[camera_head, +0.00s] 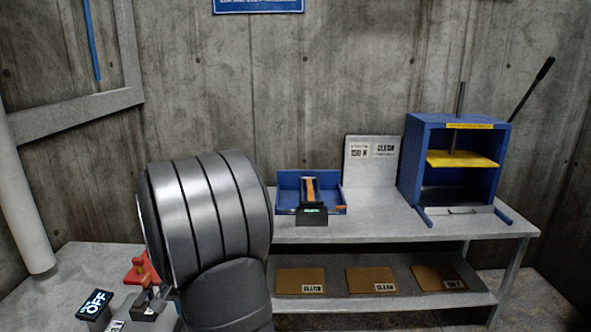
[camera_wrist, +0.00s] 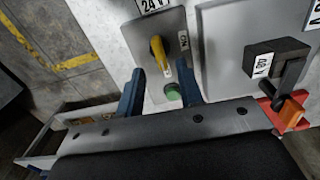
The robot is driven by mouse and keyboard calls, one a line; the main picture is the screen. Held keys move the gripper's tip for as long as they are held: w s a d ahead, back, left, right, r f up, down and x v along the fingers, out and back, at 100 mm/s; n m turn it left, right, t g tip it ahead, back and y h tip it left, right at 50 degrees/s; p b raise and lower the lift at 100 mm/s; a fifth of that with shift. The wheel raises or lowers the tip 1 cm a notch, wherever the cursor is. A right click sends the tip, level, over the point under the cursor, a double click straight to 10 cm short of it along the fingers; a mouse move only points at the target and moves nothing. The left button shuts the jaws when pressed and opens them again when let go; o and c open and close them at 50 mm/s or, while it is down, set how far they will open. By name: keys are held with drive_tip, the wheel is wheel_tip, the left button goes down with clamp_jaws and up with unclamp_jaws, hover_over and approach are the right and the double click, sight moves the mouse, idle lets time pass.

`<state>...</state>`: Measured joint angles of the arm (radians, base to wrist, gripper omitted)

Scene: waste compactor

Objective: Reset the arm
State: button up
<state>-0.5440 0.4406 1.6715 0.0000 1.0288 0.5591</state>
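In the wrist view my gripper (camera_wrist: 160,70) shows two blue fingers standing well apart, with nothing held between them. Past the fingers is a grey control box with a yellow switch handle (camera_wrist: 158,50) and a green button (camera_wrist: 173,92). The handle appears between the fingertips in the picture; I cannot tell whether anything touches. In the head view my thick, ribbed metal arm link fills the left middle, and my gripper is not seen there.
A blue press (camera_head: 408,160) with a yellow plate stands on the grey bench (camera_head: 400,226). A blue tray (camera_head: 288,184) sits left of it. Several brown cards lie on the lower shelf.

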wheel_tip(320, 180, up, 12)
wheel_tip(320, 180, down, 17)
drive_tip(key=shift+r+n, duration=0.1)
drive_tip(key=shift+n, duration=0.3)
drive_tip(key=n, duration=0.3)
drive_tip(key=shift+n, duration=0.4)
drive_tip(key=n, duration=0.5)
drive_tip(key=shift+r+n, duration=0.1)
drive_tip(key=shift+n, duration=0.2)
